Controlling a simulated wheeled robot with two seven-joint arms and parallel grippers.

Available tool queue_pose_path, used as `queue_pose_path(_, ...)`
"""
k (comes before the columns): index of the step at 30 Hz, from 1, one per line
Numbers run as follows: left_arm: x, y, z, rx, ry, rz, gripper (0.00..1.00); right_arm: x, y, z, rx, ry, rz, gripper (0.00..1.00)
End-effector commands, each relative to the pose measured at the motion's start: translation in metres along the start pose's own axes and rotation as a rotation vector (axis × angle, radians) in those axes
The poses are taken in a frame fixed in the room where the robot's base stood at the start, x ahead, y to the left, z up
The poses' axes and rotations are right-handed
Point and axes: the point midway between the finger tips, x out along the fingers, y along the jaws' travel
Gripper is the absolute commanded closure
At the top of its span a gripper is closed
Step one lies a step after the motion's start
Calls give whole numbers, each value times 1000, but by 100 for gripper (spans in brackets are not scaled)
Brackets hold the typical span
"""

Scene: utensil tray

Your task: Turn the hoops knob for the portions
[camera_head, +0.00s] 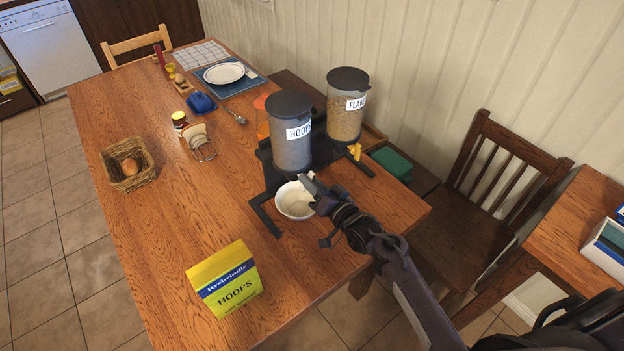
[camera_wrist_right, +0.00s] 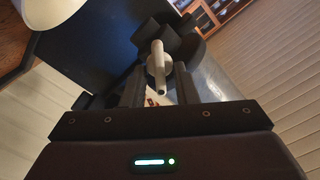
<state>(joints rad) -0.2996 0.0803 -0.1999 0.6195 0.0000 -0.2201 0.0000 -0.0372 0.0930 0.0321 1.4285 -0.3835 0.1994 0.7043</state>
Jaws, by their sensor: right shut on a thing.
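The hoops dispenser (camera_head: 291,148) is a clear canister with a dark lid and a "HOOPS" label, upright on a black stand (camera_head: 262,217). My right gripper (camera_head: 311,186) is at the front of it, under the canister. In the right wrist view, the pale hoops knob (camera_wrist_right: 159,73) sits between the two dark fingers, and the gripper (camera_wrist_right: 158,88) is shut on it. A white bowl (camera_head: 291,206) stands below, partly hidden by my gripper in the head view. It holds something pale that I cannot make out. My left gripper is not in view.
The flakes dispenser (camera_head: 346,118), with a yellow knob (camera_head: 355,152), stands close behind on the right. A yellow hoops box (camera_head: 225,280) stands near the front edge. A basket (camera_head: 127,181) is at the left. The table's middle left is clear.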

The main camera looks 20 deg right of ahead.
Motion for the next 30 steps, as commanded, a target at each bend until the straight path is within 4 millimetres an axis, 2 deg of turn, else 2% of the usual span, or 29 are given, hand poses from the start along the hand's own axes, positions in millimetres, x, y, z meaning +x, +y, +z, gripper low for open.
queue_pose_path(18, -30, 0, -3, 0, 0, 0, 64, 0, 2, 0, 578, -1, 2, 96)
queue_pose_path(30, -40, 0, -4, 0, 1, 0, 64, 0, 4, 2, 822, -2, 2, 96)
